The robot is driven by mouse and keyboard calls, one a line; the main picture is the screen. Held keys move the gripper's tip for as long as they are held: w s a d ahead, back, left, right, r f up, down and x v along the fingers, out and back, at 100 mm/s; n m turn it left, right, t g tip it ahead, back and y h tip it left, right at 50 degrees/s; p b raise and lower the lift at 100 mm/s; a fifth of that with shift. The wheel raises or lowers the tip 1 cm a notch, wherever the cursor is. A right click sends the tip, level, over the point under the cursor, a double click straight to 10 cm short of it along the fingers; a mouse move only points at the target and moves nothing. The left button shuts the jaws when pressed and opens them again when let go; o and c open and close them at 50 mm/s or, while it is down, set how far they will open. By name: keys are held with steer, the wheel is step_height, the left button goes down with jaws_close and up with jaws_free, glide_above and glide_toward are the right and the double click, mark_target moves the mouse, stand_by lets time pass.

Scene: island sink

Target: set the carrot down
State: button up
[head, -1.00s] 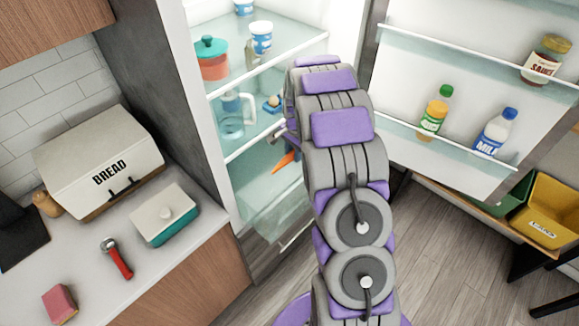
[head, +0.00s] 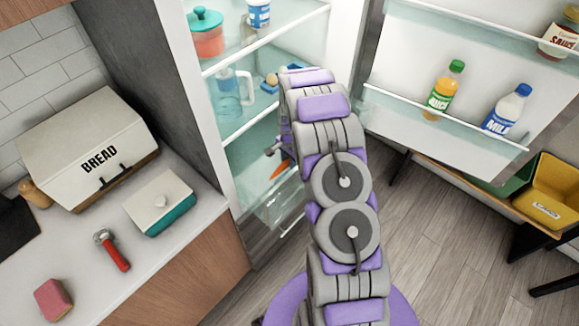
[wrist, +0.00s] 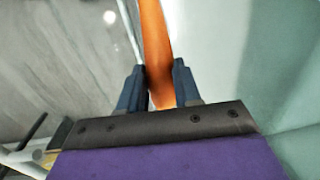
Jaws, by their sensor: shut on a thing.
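The orange carrot (wrist: 156,50) stands between the two fingers of my gripper (wrist: 160,85) in the wrist view. The fingers are shut on it, and its far end runs out of the top of that view. In the head view the carrot (head: 281,167) shows as a small orange piece in front of the open fridge's lower part. My gripper (head: 276,150) is mostly hidden behind my own arm there. I cannot tell whether the carrot touches any surface.
The fridge's glass shelf (head: 245,120) holds a clear pitcher (head: 232,92) and a blue tray (head: 268,84). A teal-lidded pot (head: 207,35) stands above. The open fridge door (head: 440,150) with juice and milk is at right. The counter with a bread box (head: 90,150) is at left.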

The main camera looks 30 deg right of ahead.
mark_target(289, 172)
steer(key=shift+f+b, duration=0.35)
steer(key=shift+f, duration=2.05)
steer(key=o, duration=1.1)
